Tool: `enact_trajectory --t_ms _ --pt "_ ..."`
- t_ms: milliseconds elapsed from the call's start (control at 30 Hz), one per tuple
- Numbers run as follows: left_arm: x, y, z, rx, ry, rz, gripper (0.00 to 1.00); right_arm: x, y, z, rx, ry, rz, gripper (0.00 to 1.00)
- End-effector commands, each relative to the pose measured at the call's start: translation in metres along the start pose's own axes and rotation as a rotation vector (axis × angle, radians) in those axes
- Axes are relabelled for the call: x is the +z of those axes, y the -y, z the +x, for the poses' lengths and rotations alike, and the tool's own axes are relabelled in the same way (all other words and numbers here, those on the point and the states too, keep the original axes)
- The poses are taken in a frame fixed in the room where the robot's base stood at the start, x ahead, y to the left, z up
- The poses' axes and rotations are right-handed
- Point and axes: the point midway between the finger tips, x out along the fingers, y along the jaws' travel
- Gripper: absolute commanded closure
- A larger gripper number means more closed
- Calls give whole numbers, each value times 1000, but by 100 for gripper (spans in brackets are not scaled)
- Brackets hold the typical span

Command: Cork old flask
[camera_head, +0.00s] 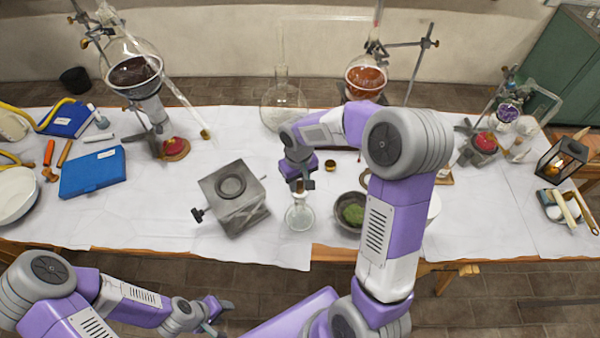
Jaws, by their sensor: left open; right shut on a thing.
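A small clear glass flask (299,217) stands upright near the table's front edge, right of a grey metal block. My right gripper (300,184) points down directly above the flask. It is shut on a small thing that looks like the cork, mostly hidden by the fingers. I cannot tell whether this cork touches the flask's mouth. My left gripper (217,316) is open and empty, low in the view, in front of the table and away from the flask.
The grey metal block (236,214) stands left of the flask. A dark bowl with green stuff (349,211) is close on its right, partly behind my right arm. A large clear flask (283,106) stands at the back. The cloth (130,215) is bare at front left.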

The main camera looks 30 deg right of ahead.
Motion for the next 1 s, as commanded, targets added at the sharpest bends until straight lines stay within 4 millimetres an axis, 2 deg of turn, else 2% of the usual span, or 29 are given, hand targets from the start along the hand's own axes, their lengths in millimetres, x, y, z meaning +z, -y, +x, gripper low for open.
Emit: enact_trajectory --t_ms 167,700,1000 --pt "0 1 3 0 0 0 57 1 -5 2 1 1 -2 92" --pt "-1 12 32 0 0 0 57 1 -4 44 1 1 0 92" --pt "-2 12 33 0 0 0 57 1 -4 46 1 1 0 92"
